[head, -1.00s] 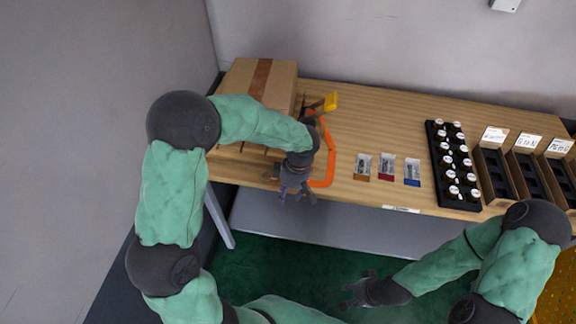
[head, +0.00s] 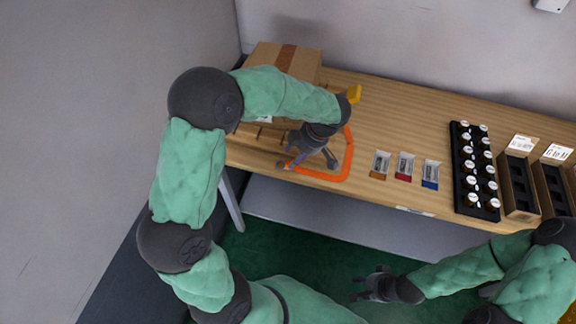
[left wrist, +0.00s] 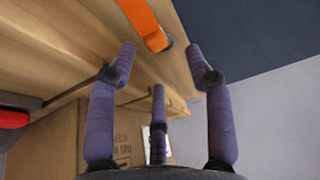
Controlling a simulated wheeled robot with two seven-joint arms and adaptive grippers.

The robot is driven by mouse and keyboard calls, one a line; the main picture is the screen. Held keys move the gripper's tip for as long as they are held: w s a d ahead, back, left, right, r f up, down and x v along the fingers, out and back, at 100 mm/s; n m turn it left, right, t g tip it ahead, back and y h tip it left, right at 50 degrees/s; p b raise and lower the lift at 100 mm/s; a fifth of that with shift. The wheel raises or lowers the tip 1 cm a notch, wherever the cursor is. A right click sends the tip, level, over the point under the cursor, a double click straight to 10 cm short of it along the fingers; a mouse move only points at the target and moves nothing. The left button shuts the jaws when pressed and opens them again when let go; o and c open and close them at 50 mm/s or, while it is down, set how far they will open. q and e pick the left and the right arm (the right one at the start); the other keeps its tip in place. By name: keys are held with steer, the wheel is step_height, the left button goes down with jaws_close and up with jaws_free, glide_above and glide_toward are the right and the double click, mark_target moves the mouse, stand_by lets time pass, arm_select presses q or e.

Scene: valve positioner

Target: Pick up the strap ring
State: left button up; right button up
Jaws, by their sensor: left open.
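An orange strap (head: 348,160) lies as a bent loop on the left part of the wooden table. In the left wrist view the strap (left wrist: 144,20) ends by a small dark round piece (left wrist: 167,43) near the table edge; I cannot tell whether this is the strap ring. My left gripper (head: 308,162) is open above the strap's left end. In the left wrist view its spread fingers (left wrist: 160,62) have the strap end between and beyond them, with nothing held. My right gripper (head: 362,287) appears open and empty in front of the table, low over the green floor.
A cardboard box (head: 285,58) stands behind my left arm. Small packets (head: 404,167), a black rack of bottles (head: 474,171) and labelled bins (head: 520,186) are to the right. The table centre (head: 400,120) is clear.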

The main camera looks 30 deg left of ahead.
mark_target(290, 163)
arm_select(q)
steer(key=x, duration=0.2)
steer(key=b+x, duration=0.1)
steer(key=x, duration=0.2)
steer(key=shift+w+f, duration=0.1)
steer(key=shift+w, duration=0.1)
jaws_close()
